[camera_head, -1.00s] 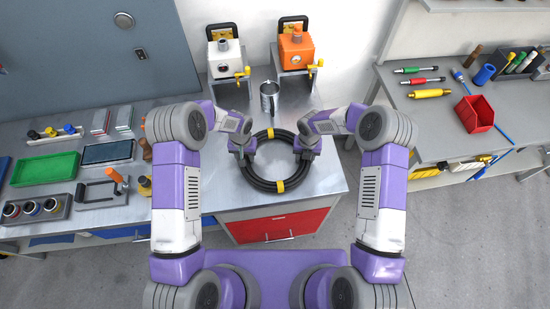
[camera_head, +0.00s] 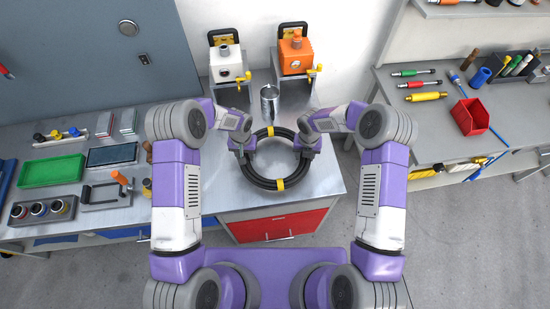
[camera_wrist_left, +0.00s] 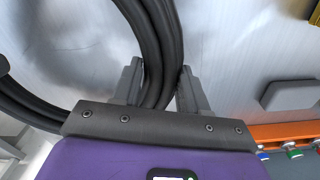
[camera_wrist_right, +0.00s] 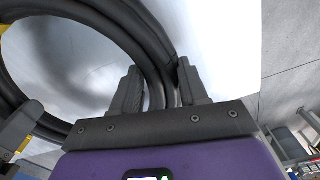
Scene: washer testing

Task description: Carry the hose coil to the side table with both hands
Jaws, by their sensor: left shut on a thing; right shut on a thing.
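The black hose coil (camera_head: 262,185), bound with yellow bands, is at the middle of the head view over the steel bench top (camera_head: 318,180). My left gripper (camera_head: 243,157) is shut on the coil's left side; in the left wrist view the hose (camera_wrist_left: 160,50) passes between its fingers (camera_wrist_left: 158,88). My right gripper (camera_head: 302,152) is shut on the coil's right side; in the right wrist view the hose (camera_wrist_right: 150,45) runs between its fingers (camera_wrist_right: 158,88). Whether the coil touches the bench I cannot tell. The side table (camera_head: 425,140) is probably the grey table at right.
A white pump unit (camera_head: 227,62) and an orange one (camera_head: 296,55) stand at the back. The right table bears tools and a red bin (camera_head: 471,115). A green tray (camera_head: 52,170) lies left. A floor gap separates the tables.

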